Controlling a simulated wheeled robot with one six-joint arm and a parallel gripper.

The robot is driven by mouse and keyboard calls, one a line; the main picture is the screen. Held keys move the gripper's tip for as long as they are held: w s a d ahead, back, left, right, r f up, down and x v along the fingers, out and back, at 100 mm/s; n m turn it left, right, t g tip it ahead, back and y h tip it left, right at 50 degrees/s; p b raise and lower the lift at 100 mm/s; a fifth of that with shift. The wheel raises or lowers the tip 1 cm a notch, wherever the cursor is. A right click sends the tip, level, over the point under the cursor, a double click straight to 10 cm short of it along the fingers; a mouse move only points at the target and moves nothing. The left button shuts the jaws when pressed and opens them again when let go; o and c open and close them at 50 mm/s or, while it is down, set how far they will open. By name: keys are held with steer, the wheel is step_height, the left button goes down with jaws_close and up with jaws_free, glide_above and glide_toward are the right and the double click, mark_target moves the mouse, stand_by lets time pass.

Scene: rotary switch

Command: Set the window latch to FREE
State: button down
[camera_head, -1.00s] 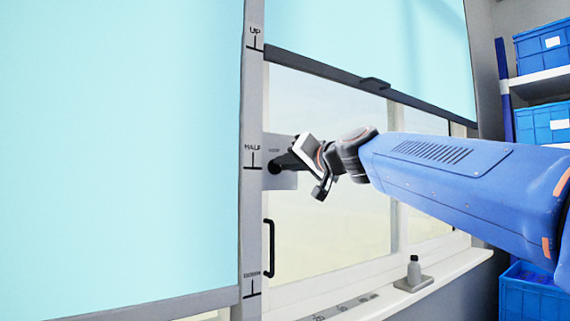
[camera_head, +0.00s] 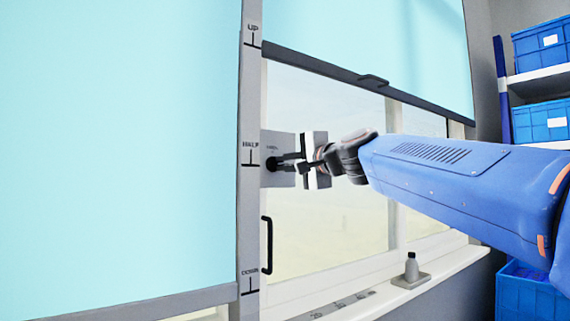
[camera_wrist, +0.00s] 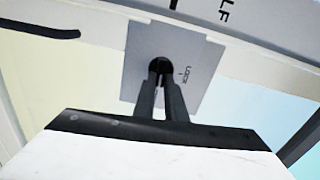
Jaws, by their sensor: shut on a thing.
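The window latch is a dark round knob (camera_head: 272,164) on a pale grey plate (camera_head: 280,140) fixed at the window frame. The wrist view shows the same plate (camera_wrist: 202,60) and the knob (camera_wrist: 160,66), with a LOCK label and a small tick on the plate beside it. No FREE label is readable. My gripper (camera_head: 284,162) reaches in from the right and is shut on the knob. In the wrist view its two dark fingers (camera_wrist: 162,82) are close together at the knob and partly hide it, so its exact pointing is hard to tell.
A post (camera_head: 250,200) marked UP, HALF and DOWN stands left of the plate. A black handle (camera_head: 267,245) is below the plate. Blinds (camera_head: 140,150) hang on both sides. Shelves with blue crates (camera_head: 541,45) are at right.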

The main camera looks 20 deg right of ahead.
steer(key=shift+f+m, duration=0.15)
steer(key=shift+m, duration=0.45)
steer(key=c, duration=1.8)
jaws_free()
steer(key=v, duration=1.7)
steer(key=shift+s, duration=0.15)
steer(key=shift+d, duration=0.1)
